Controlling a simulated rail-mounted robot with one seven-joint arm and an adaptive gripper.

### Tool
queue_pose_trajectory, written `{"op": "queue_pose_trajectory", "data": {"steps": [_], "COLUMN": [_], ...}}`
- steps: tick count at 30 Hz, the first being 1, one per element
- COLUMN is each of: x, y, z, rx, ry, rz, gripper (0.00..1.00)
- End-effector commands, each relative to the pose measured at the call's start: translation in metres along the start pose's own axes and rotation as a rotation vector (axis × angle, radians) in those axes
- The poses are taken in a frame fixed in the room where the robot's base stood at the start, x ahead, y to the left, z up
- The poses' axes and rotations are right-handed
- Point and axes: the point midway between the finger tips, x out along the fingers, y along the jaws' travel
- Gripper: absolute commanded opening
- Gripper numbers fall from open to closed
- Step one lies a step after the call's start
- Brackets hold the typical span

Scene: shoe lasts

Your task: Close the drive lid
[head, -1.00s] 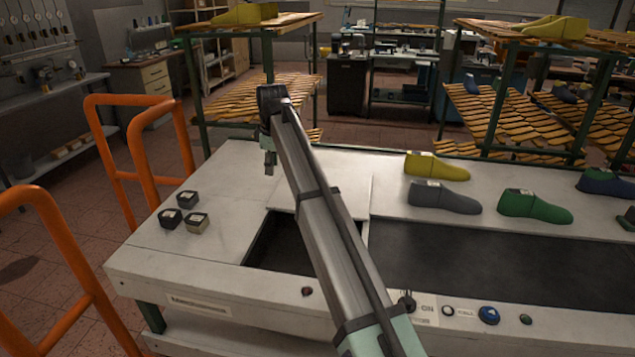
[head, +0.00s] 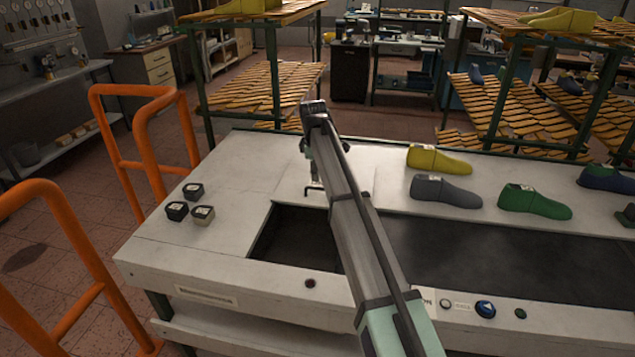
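The drive lid (head: 287,186) is a pale flat panel on the white machine table (head: 165,240), behind a dark rectangular opening (head: 293,238). The opening is uncovered on its visible left side; my arm hides its right side. My gripper (head: 314,187) points down over the lid, near the opening's back edge. A small dark bracket-like shape shows at its tip; I cannot tell whether this is fingers or a lid handle, nor whether they touch. The finger state is too small to tell.
Several small dark blocks (head: 190,204) sit left of the opening. Yellow (head: 438,160), grey (head: 445,191) and green (head: 534,202) shoe lasts stand to the right, behind a dark belt (head: 480,257). Orange rails (head: 143,135) stand at the left. A blue button (head: 485,308) is on the front.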

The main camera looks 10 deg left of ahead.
Motion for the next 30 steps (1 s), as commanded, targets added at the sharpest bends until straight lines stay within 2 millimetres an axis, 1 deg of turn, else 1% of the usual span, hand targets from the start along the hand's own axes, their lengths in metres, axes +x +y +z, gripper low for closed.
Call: {"op": "queue_pose_trajectory", "data": {"steps": [1, 4, 10, 15, 24, 25, 26, 27, 28, 30], "x": [0.009, 0.027, 0.053, 0.064, 0.066, 0.066, 0.066, 0.066, 0.066, 0.066], "y": [-0.001, 0.0, 0.0, 0.0, 0.0, 0.0, 0.0, 0.0, 0.0, 0.0], "z": [0.0, 0.0, 0.0, 0.0, 0.0, 0.0, 0.0, 0.0, 0.0, 0.0], "rx": [0.0, 0.0, 0.0, 0.0, 0.0, 0.0, 0.0, 0.0, 0.0, 0.0], "ry": [-0.001, -0.001, 0.0, 0.0, 0.001, 0.001, 0.001, 0.001, 0.0, 0.0], "rz": [-0.002, -0.002, -0.001, 0.0, 0.001, 0.001, 0.0, 0.0, 0.0, 0.0], "gripper": [0.38, 0.38, 0.38, 0.38, 0.38, 0.31, 0.2, 0.06, 0.0, 0.0]}}
